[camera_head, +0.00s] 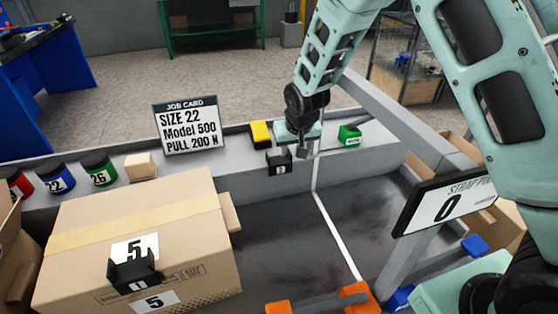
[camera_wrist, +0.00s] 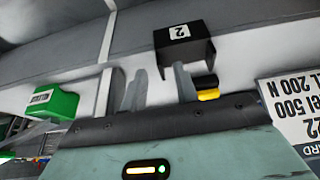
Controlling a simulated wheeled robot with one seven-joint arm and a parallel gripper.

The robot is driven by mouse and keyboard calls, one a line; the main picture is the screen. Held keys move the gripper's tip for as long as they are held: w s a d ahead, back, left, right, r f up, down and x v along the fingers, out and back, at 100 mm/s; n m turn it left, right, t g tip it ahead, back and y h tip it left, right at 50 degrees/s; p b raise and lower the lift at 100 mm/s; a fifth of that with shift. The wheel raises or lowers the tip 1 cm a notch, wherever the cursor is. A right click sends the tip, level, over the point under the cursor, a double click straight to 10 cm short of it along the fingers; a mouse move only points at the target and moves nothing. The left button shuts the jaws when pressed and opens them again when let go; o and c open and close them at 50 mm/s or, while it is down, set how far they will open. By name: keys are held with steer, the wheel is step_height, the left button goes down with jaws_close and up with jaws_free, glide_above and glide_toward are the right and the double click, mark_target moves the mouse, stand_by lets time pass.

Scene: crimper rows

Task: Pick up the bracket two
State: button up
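Bracket two (camera_head: 280,168) is a small black bracket with a white "2" label, on the grey ledge at the back of the bench. In the wrist view, bracket two (camera_wrist: 184,47) is ahead and to the right of centre, its open side facing my fingers. My gripper (camera_head: 301,150) points down just right of the bracket. In the wrist view my gripper (camera_wrist: 157,82) has its two fingers apart with nothing between them. The right fingertip overlaps the bracket's lower edge; I cannot tell if they touch.
A second black bracket, labelled 1 (camera_head: 134,281), is at the cardboard box (camera_head: 190,235). Near my gripper are a yellow item (camera_head: 261,133) and a green item (camera_head: 349,135). The job card (camera_head: 188,127) stands to the left. The dark bench surface (camera_head: 275,240) is mostly clear.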

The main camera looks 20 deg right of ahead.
steer(key=shift+x, duration=0.8)
jaws_close()
steer(key=shift+r, duration=0.15)
